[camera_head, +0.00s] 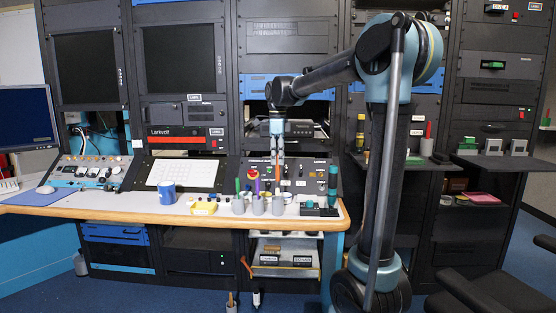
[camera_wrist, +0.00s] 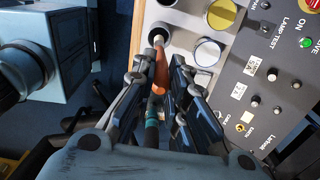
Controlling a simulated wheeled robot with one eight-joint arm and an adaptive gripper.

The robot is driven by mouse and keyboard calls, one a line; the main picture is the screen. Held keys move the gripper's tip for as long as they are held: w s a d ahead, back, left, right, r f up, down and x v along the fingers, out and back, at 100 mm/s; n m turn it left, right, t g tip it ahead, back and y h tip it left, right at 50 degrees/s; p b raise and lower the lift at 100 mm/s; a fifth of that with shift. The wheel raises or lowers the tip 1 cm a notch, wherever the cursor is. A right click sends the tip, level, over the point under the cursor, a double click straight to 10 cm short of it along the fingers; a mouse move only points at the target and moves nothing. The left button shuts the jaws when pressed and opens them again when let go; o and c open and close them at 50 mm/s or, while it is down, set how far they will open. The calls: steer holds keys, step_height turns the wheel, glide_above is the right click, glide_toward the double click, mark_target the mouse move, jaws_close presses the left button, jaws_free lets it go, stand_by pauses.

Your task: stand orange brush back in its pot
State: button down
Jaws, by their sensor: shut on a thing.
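In the wrist view my gripper (camera_wrist: 160,78) is shut on the orange brush (camera_wrist: 161,70). The brush's pale end is at the dark mouth of a grey pot (camera_wrist: 157,33) near the console edge. I cannot tell whether this end is inside the pot or just above it. In the head view my gripper (camera_head: 277,165) points down over the row of grey pots (camera_head: 277,206) at the front of the desk.
A blue mug (camera_head: 167,193) and a yellow item (camera_head: 204,208) are to the left. A teal-and-dark item (camera_head: 332,185) stands right. The control panel (camera_head: 300,175) rises behind.

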mark_target(278, 181)
steer(key=shift+s+r, duration=0.1)
steer(key=shift+r, duration=0.15)
steer(key=shift+f, duration=0.2)
stand_by(0.3)
steer(key=shift+f, duration=4.05)
